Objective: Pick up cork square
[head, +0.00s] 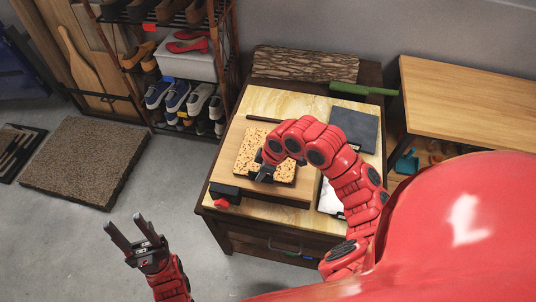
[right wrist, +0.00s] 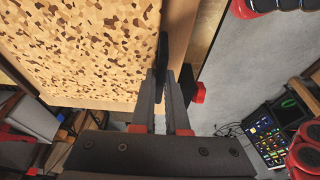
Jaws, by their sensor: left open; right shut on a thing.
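The cork square (head: 262,152) is a speckled tan piece above a pale wooden board (head: 285,190) on the cabinet top. It also fills the upper left of the right wrist view (right wrist: 85,45). My right gripper (head: 264,172) is at the cork square's near left edge, shut on it. In the right wrist view the dark fingers (right wrist: 165,85) meet the cork at its edge, and the exact contact is partly hidden. My left gripper (head: 132,232) is open and empty, over the floor to the left of the cabinet.
A dark grey square (head: 354,128) lies right of the board, with a white item (head: 330,198) nearer. A shoe rack (head: 185,60) stands left. A wooden table (head: 470,95) stands right.

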